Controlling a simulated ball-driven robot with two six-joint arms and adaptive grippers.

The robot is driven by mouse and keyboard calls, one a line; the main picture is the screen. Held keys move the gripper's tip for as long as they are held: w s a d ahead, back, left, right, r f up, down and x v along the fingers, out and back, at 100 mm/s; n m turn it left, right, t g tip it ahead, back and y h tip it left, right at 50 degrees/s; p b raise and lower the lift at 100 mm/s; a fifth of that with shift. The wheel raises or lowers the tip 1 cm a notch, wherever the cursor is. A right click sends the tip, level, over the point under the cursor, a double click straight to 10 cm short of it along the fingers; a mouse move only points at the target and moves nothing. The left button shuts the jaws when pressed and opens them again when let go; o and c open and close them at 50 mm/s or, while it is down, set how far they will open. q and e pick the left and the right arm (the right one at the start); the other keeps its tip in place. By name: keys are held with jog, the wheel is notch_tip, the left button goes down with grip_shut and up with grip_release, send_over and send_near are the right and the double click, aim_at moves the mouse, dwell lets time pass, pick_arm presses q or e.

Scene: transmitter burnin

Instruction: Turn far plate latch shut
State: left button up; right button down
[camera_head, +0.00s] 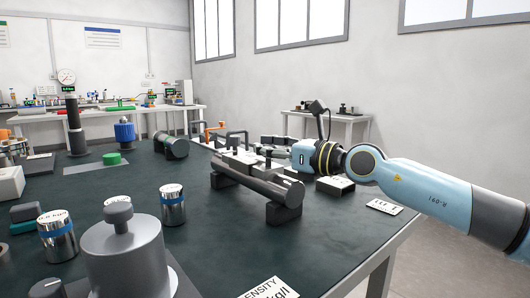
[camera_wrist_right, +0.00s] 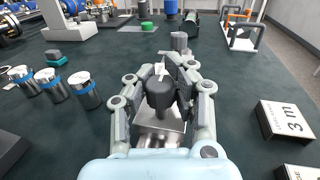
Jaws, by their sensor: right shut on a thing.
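My right gripper (camera_head: 268,147) reaches in from the right, low over the table behind the dark horizontal cylinder on its two block supports. In the right wrist view my right gripper (camera_wrist_right: 161,88) has its fingers closed around a dark knob (camera_wrist_right: 159,97), which looks like the plate latch. The knob stands over a shiny metal plate (camera_wrist_right: 150,139), partly hidden by the fingers. A small pale piece (camera_wrist_right: 162,69) shows just beyond the knob. How far the latch is turned cannot be told. My left gripper is in neither view.
The dark cylinder (camera_head: 258,180) lies close in front of my right gripper. A black block with a white label (camera_wrist_right: 287,122) and silver jars (camera_wrist_right: 85,90) stand to either side in the wrist view. A large grey weight (camera_head: 124,255) stands at the table's front. Bare green tabletop (camera_head: 215,235) lies between.

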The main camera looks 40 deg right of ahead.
aim_at(268, 145)
jog(key=c, duration=1.6)
grip_release()
jog(key=shift+s+f, duration=0.1)
jog(key=shift+f, duration=0.05)
jog(key=shift+o, duration=1.1)
jog(key=shift+s+d, duration=0.15)
jog(key=shift+s, duration=0.05)
jog(key=o, duration=0.3)
jog(key=shift+w, duration=0.1)
jog(key=shift+r, duration=0.2)
jog(key=shift+r, duration=0.2)
notch_tip(268, 145, up, 9)
jog(key=shift+r, duration=0.2)
